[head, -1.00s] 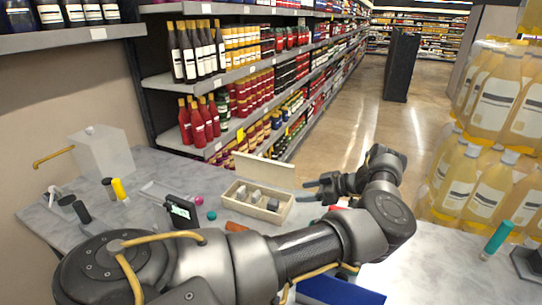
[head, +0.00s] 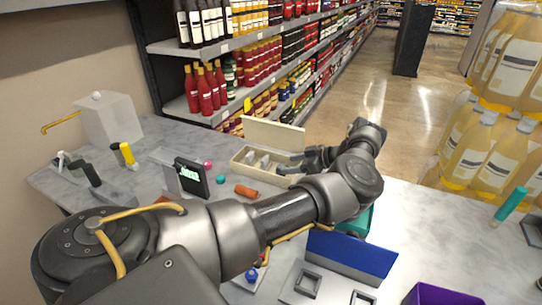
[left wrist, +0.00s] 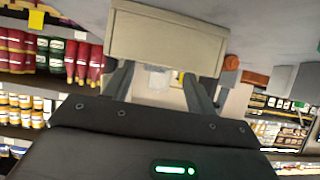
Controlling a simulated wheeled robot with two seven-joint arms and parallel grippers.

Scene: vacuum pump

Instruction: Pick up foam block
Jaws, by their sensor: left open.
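An open cream box (head: 238,169) with a raised lid (head: 275,133) stands on the table near the back. Small pale grey pieces (head: 261,162) lie inside it; one may be the foam block, but I cannot tell which. My left gripper (head: 284,164) is at the box's right side, its fingers pointing left over the box. In the left wrist view, my left gripper (left wrist: 158,92) is open, with the box lid (left wrist: 165,42) ahead of it and a whitish piece (left wrist: 158,77) showing between the fingers. No contact with it is visible. My right gripper is out of view.
An orange cylinder (head: 247,191) and a small dark display (head: 192,178) stand left of my left forearm. A blue panel (head: 352,254) and a purple bin (head: 440,295) are at the front right. Large yellow bottles (head: 497,150) stand at right.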

